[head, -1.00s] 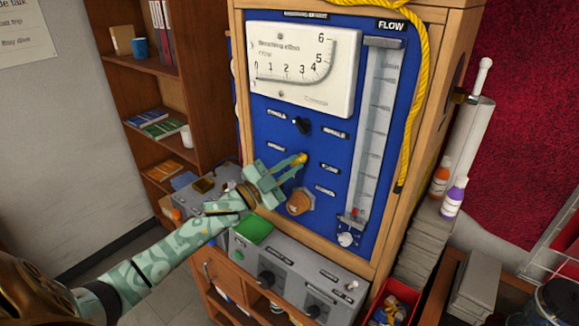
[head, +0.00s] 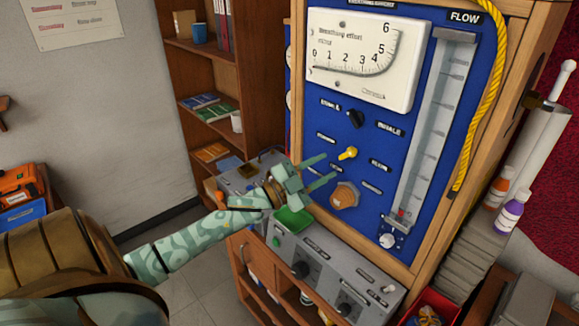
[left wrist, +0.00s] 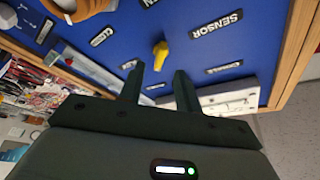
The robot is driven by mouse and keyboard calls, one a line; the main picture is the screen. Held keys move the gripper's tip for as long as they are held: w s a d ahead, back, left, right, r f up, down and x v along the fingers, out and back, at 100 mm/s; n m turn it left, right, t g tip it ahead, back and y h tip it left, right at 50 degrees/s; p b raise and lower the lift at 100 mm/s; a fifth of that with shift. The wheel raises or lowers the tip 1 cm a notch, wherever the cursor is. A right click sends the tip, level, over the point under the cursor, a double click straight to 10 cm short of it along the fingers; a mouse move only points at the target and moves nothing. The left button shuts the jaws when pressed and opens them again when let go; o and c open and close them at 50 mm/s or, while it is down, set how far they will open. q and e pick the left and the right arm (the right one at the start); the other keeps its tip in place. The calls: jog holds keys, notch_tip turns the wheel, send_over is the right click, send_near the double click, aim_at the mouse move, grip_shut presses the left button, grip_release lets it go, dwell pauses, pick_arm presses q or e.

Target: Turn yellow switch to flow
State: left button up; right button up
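The yellow switch (head: 347,153) is a small knob with a short handle on the blue panel (head: 300,100). It sits below a black knob (head: 355,118). A FLOW label (head: 380,166) is to its lower right. In the head view the handle seems to point down and left. My left gripper (head: 330,167) is open and empty, its fingers apart, just left of and below the switch. In the left wrist view the yellow switch (left wrist: 160,55) shows ahead of the gap between the fingers, apart from them, with a SENSOR label (left wrist: 217,24) nearby. My right gripper is out of view.
An orange-brown knob (head: 345,195) protrudes from the panel close below the gripper. A glass flow tube (head: 432,130) runs down the panel's right side. A grey control box (head: 320,268) with a green tray (head: 293,221) juts out below the panel.

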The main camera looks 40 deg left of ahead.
pick_arm(q)
jog(key=b+v, duration=0.1)
jog(key=v, duration=1)
